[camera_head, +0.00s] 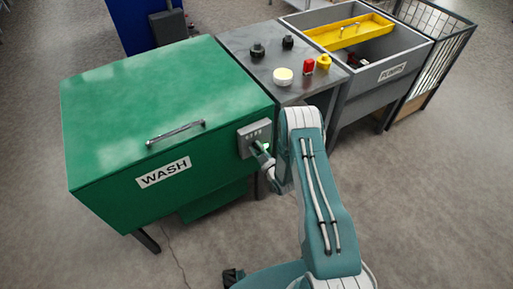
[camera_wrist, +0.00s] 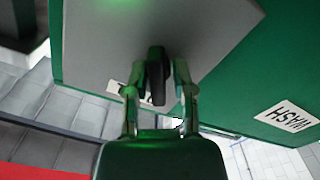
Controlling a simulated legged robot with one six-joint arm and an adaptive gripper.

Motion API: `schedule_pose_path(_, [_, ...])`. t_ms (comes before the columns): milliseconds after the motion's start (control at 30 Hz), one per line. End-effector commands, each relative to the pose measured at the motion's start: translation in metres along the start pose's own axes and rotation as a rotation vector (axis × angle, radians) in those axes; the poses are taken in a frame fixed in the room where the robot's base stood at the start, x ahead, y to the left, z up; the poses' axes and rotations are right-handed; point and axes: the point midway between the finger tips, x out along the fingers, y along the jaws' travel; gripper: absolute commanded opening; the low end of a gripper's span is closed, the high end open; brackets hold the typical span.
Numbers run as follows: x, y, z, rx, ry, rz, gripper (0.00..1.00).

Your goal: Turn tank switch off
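The green wash tank (camera_head: 160,100) has a closed lid and a WASH label. A grey switch panel (camera_head: 254,136) is on its front near the right corner, and it fills the upper middle of the wrist view (camera_wrist: 100,40). A dark switch handle (camera_wrist: 157,80) sticks out of the panel; in the head view my gripper mostly hides it. My gripper (camera_head: 262,150) is at the panel. In the wrist view its two fingers (camera_wrist: 160,72) stand on either side of the handle, with narrow gaps showing. A green glow shows at the panel's top edge in the wrist view.
A grey table (camera_head: 235,42) with black knobs, a white round button, a red part and a yellow part stands right of the tank. Beyond it are a grey PUMPS bin (camera_head: 370,85) with a yellow tray (camera_head: 350,30) and a wire cage (camera_head: 440,50). The front floor is clear.

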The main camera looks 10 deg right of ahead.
Motion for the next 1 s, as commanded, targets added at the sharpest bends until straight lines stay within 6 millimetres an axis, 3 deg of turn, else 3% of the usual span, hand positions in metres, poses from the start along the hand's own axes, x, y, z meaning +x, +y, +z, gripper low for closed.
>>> schedule_pose_path(467, [-0.009, 0.001, 0.000, 0.002, 0.001, 0.003, 0.53])
schedule_pose_path(1000, [-0.108, -0.001, 0.001, 0.002, -0.002, 0.001, 0.53])
